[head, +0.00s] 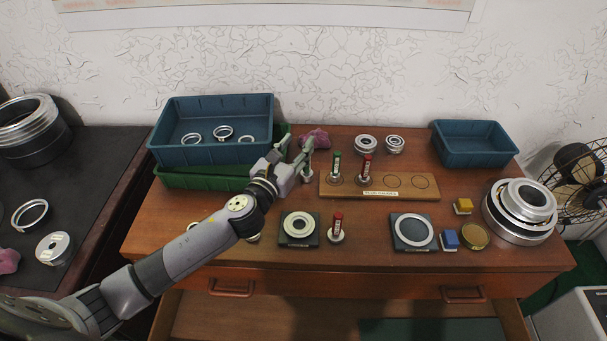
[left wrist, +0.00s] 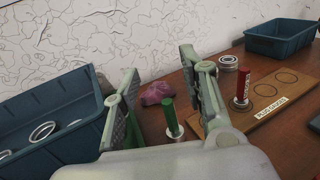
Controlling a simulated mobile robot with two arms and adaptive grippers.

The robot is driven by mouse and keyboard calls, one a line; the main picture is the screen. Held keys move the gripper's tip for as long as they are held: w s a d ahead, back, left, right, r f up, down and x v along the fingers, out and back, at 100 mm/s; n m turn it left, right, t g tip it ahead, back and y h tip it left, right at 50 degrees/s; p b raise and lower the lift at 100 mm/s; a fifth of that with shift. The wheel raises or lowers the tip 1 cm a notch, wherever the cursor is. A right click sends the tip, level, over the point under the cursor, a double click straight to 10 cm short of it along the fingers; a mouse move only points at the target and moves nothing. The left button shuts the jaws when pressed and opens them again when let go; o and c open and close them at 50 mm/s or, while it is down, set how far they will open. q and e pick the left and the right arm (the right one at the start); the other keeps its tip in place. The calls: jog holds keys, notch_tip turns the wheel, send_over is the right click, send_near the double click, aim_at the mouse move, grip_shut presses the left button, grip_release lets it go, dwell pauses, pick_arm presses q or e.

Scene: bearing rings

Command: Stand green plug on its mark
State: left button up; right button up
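In the left wrist view the green plug (left wrist: 171,116) shows beyond and between my fingers, untouched. My left gripper (head: 297,146) is open and empty, left of the plug; its two fingers also show in the left wrist view (left wrist: 160,95). Two bare ring marks (head: 420,181) show on the board's right half. My right gripper is not in view.
Another red plug (head: 337,226) stands in front of the board, between two dark pads with rings (head: 299,228) (head: 413,231). A blue bin (head: 215,158) holding rings stands at the left. Metal rings (head: 366,144) and a pink cloth (head: 316,137) lie behind the board.

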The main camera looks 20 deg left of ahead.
pick_arm(q)
notch_tip(320, 180, down, 4)
jog(key=w+a+b, duration=0.1)
jog(key=b, duration=0.3)
send_near(307, 166)
jog(key=w+r, duration=0.3)
jog(key=shift+w+r, duration=0.1)
jog(key=shift+r, duration=0.05)
jog(key=w, duration=0.5)
jog(key=w+d, duration=0.1)
jog(key=w, duration=0.1)
jog(key=shift+w+r, duration=0.1)
jog(key=shift+w, duration=0.2)
jog(key=shift+a, duration=0.1)
jog(key=shift+c, duration=0.4)
grip_shut()
